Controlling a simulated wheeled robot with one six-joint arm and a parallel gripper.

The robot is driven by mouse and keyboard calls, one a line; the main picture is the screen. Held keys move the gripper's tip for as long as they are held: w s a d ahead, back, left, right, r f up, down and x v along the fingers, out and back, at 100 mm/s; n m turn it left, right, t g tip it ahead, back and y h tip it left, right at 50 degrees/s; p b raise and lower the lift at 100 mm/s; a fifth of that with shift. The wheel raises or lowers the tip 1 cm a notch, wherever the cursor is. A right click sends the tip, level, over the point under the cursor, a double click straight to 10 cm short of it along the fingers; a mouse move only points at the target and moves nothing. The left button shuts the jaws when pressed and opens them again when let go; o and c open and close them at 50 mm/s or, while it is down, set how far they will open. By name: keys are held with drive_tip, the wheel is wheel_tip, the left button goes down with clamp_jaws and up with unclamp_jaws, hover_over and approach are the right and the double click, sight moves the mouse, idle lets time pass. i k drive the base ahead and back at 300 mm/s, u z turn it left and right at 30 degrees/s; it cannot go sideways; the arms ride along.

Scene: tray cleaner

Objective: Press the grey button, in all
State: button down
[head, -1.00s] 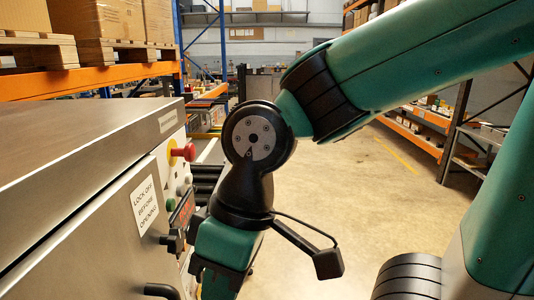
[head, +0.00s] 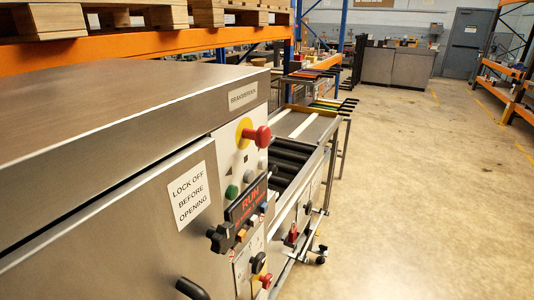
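The control panel (head: 238,158) is on the end face of a steel machine at the left. A small pale round button (head: 248,176), which looks grey, sits above the display, between a green button (head: 231,192) and a whiter one (head: 262,163). The buttons are small, so their exact shades are hard to tell. A red mushroom button (head: 257,136) on a yellow disc is above them. The display (head: 246,203) shows RUN in red letters. My gripper and arm are out of view.
A black knob (head: 221,238) and a black handle (head: 192,289) stick out from the machine's front. Below the panel is a red-and-black switch (head: 262,272). A roller conveyor (head: 290,160) runs on behind the panel. The floor (head: 420,190) to the right is clear.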

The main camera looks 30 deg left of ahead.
sight(248, 178)
drive_tip(key=k, duration=1.3)
drive_tip(key=u, duration=0.85)
drive_tip(key=i, duration=1)
